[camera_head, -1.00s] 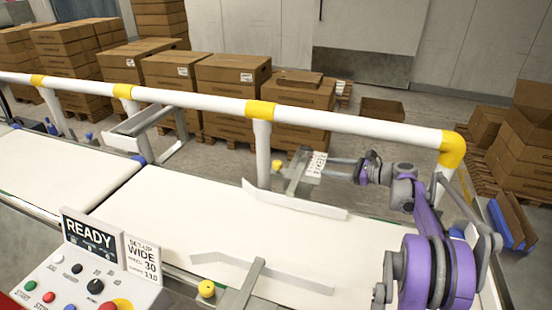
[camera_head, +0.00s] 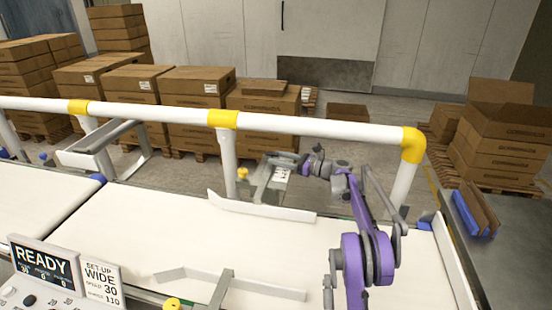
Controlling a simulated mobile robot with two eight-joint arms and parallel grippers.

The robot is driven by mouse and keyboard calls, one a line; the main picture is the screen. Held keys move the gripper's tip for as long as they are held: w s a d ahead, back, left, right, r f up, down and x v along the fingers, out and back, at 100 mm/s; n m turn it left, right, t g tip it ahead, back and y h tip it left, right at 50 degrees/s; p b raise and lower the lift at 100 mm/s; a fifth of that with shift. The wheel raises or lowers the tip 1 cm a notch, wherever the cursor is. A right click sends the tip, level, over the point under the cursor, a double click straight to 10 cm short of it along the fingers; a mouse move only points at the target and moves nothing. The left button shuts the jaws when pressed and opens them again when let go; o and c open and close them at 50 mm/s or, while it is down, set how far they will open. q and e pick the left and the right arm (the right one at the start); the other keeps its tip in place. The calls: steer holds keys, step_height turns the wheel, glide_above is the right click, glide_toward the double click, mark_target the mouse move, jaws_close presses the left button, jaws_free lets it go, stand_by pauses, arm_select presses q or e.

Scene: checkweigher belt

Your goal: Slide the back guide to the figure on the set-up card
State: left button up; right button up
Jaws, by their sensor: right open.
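The back guide (camera_head: 262,208) is a long white angled rail along the far side of the belt. Its metal bracket carries a small white scale plate (camera_head: 281,174), whose marks are too small to read, and a yellow knob (camera_head: 240,159). My right gripper (camera_head: 272,160) is open at the bracket, by the scale plate; whether it touches cannot be told. The set-up card (camera_head: 102,285) beside the display reads WIDE, with 30 and a lower figure that looks like 110, though small. My left gripper is not in view.
The front guide (camera_head: 230,283) stands at the near side, with a yellow knob (camera_head: 172,303). The READY display (camera_head: 42,258) is at lower left. A white rail (camera_head: 330,126) with yellow joints runs behind the back guide. Cartons (camera_head: 195,95) stand beyond it. The belt between the guides is clear.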

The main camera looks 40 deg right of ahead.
steer(key=shift+w+a, duration=0.3)
steer(key=shift+w, duration=0.2)
jaws_close()
stand_by(1.2)
